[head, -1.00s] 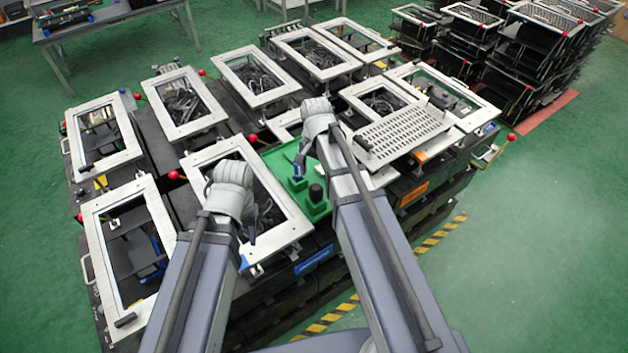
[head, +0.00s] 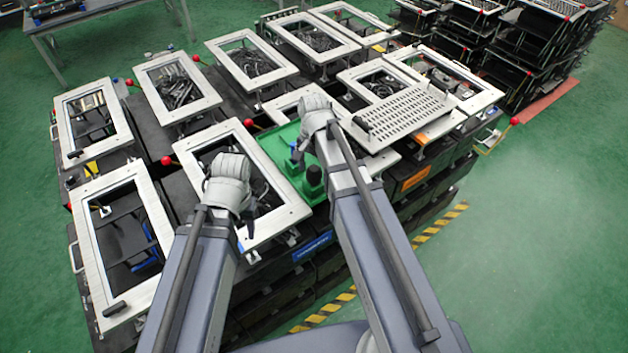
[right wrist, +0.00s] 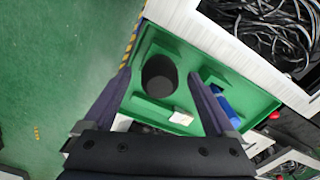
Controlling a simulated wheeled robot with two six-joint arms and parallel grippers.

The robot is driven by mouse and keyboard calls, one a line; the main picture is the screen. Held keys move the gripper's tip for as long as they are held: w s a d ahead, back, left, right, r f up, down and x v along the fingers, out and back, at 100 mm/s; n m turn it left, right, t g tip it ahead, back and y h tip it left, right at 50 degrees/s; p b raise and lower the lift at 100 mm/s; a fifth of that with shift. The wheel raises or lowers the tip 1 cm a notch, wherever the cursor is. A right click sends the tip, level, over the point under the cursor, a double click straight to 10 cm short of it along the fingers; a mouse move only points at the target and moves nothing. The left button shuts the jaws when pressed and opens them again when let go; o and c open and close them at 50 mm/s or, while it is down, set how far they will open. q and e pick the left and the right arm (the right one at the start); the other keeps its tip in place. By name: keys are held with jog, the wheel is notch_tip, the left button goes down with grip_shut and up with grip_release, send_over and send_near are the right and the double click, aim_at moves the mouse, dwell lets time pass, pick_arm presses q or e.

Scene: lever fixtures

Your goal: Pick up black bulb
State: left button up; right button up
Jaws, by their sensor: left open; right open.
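The black bulb (head: 314,178) stands in a green tray (head: 276,139) near the middle of the head view, just right of my right gripper (head: 299,157). In the right wrist view, the dark, rounded bulb (right wrist: 160,76) appears between the two spread fingers of my right gripper (right wrist: 159,75). The fingers are open and hold nothing. I cannot tell how far above the bulb they are. My left gripper (head: 243,224) is small and mostly hidden by its wrist, over a white-framed fixture; it is open.
A blue piece (right wrist: 227,107) and a small white piece (right wrist: 181,118) lie in the tray near the bulb. White-framed fixtures (head: 183,87) with cables surround the tray. A perforated plate (head: 402,118) lies to the right. Green floor (head: 540,230) is clear at right.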

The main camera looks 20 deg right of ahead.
notch_tip(320, 180, down, 2)
jog(key=shift+f+b, duration=0.25)
jog(key=shift+b, duration=0.5)
pick_arm(q)
notch_tip(320, 180, down, 2)
jog(key=shift+f, duration=0.15)
pick_arm(e)
jog(key=shift+r, duration=0.1)
jog(key=shift+c, duration=0.5)
jog(key=c, duration=1.3)
notch_tip(320, 180, up, 10)
jog(key=p, duration=1)
pick_arm(q)
notch_tip(320, 180, up, 10)
pick_arm(e)
jog(key=shift+s, duration=0.1)
